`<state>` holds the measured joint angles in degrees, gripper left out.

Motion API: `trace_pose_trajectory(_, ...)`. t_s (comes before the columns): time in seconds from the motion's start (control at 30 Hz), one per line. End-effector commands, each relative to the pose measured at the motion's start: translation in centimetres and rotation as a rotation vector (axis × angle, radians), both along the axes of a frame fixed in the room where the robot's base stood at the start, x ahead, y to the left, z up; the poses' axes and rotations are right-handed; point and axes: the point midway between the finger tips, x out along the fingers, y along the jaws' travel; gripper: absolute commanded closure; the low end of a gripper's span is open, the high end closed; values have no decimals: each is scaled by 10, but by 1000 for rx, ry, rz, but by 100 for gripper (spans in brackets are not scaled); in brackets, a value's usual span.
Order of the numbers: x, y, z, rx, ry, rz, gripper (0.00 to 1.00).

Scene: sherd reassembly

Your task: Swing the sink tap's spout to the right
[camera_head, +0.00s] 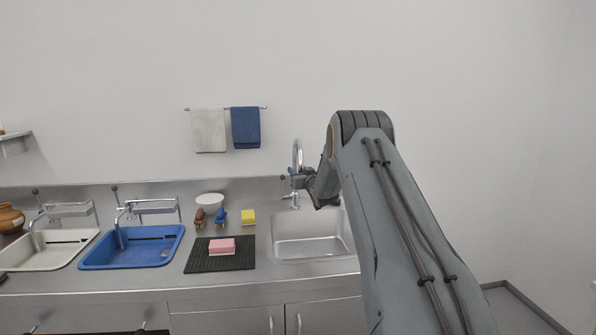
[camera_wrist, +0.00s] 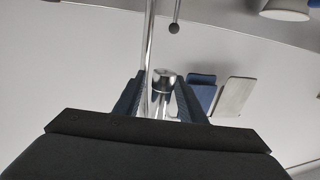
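The sink tap is chrome, with a tall curved spout (camera_head: 297,152) rising behind the steel sink basin (camera_head: 310,238) in the head view. My gripper (camera_head: 300,180) is at the spout's height, and my wrist hides part of the tap. In the wrist view, my gripper's two dark fingers (camera_wrist: 160,88) stand apart. The chrome spout (camera_wrist: 149,45) and its round end lie between them, nearer the left finger. I cannot tell whether a finger touches the spout.
Blue and white tubs (camera_head: 95,262) stand further left. Towels (camera_head: 208,130) hang on the wall.

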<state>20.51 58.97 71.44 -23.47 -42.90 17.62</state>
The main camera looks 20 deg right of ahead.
Motion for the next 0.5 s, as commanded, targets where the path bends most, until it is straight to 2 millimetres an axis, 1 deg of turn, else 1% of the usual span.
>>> trace_pose_trajectory(0.13, 4, 0, 0, 1, 1, 0, 63)
trace_pose_trajectory(0.37, 4, 0, 0, 1, 1, 0, 63)
trace_pose_trajectory(0.5, 4, 0, 0, 1, 1, 0, 87)
